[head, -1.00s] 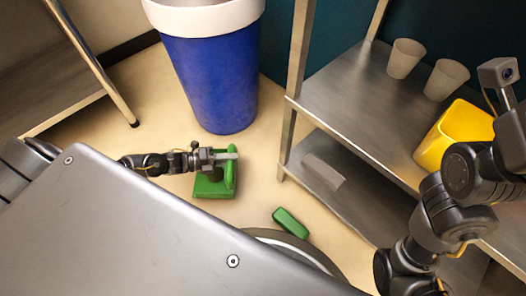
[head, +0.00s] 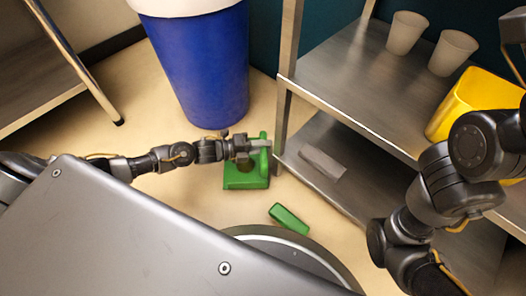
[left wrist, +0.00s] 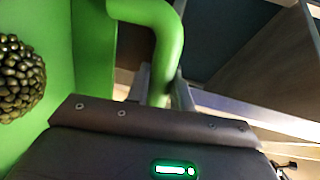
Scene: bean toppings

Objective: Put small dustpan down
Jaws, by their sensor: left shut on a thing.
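The small green dustpan (head: 240,181) is low near the floor, between the blue bin and the metal shelf. My left gripper (head: 262,148) is shut on its upright green handle. I cannot tell whether the pan touches the floor. In the left wrist view the handle (left wrist: 166,60) passes between the fingers, and the green pan wall (left wrist: 88,60) fills the left. A rounded heap of dark beans (left wrist: 18,78) lies against the green pan. My right arm is at the right in the head view, and its fingers are out of view.
A green block-like thing (head: 289,218) lies on the floor near my round base. A blue bin (head: 203,75) stands behind. The metal shelf (head: 345,80) at right holds two cups (head: 407,33) and a yellow container (head: 475,100). Open floor (head: 165,205) lies left of the dustpan.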

